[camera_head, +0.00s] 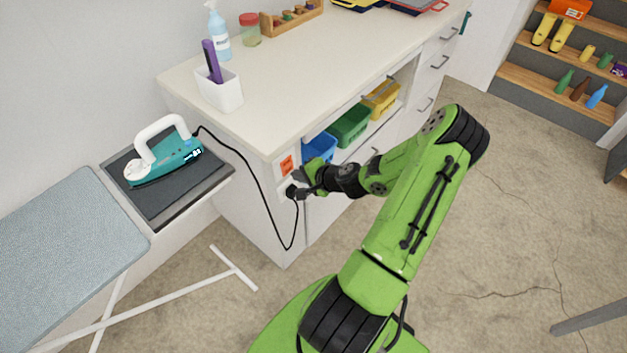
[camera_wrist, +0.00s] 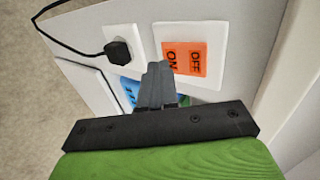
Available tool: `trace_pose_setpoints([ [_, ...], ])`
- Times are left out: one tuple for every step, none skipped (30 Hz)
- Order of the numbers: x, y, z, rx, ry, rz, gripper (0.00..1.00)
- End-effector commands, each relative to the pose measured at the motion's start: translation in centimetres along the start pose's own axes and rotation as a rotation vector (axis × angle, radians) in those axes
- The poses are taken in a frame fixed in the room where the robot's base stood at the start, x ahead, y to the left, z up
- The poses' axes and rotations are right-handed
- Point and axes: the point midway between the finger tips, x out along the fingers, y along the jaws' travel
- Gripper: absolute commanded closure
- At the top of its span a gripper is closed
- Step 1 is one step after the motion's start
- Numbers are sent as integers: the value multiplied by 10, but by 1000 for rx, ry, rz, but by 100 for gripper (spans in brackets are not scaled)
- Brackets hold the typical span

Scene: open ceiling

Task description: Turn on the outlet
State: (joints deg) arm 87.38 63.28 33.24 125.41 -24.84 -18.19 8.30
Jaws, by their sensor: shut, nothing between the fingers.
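A black plug (camera_wrist: 118,51) with a black cord sits in a white socket plate (camera_wrist: 110,36) beside the switch. My gripper (camera_wrist: 157,70) is shut and empty, its fingertips close to the ON side of the rocker. I cannot tell whether they touch it. In the head view my gripper (camera_head: 304,178) is at the panel, partly covering the plug area.
The cord runs to a teal iron (camera_head: 165,162) on a dark rest (camera_head: 190,193) next to an ironing board (camera_head: 70,245). The white cabinet (camera_head: 262,99) holds blue, green and yellow bins (camera_head: 350,125) close to my arm. The floor (camera_head: 500,240) at right is mostly clear.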

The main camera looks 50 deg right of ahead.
Motion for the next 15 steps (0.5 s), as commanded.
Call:
trace_pose_setpoints([
  [6,-3,0,-2,-1,0,100],
  [8,-4,0,-2,0,0,100],
  [11,-6,0,-2,-1,0,100],
  [13,-6,0,-1,-1,1,100],
  [14,-7,0,-1,0,2,100],
  [14,-7,0,0,0,2,100],
  [14,-8,0,1,0,2,100],
  [14,-8,0,1,0,2,100],
  [14,-8,0,1,0,2,100],
  [14,-8,0,1,0,2,100],
  [14,-8,0,1,0,2,100],
  [14,-8,0,1,0,2,100],
  [14,-8,0,1,0,2,100],
  [14,-8,0,0,0,2,100],
  [16,-8,0,-1,-1,2,100],
])
